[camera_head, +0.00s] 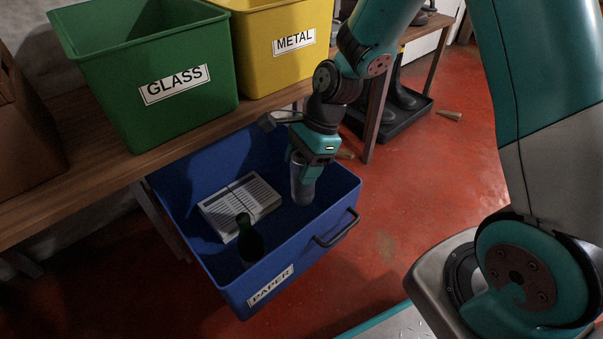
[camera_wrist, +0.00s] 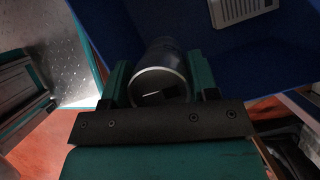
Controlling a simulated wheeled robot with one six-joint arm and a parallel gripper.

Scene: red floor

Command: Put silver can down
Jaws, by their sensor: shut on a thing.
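The silver can (camera_head: 303,184) is held upright between the fingers of my gripper (camera_head: 309,165), inside the right part of the blue PAPER bin (camera_head: 343,196). In the wrist view the can (camera_wrist: 160,75) sits between the two green fingers (camera_wrist: 160,85), its round end facing the camera. My gripper is shut on it. I cannot tell whether the can touches the bin floor.
In the blue bin lie a white stack of paper (camera_head: 240,203) and a dark green bottle (camera_head: 249,240). A green GLASS bin (camera_head: 150,60) and a yellow METAL bin (camera_head: 284,35) stand on the wooden bench (camera_head: 100,165).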

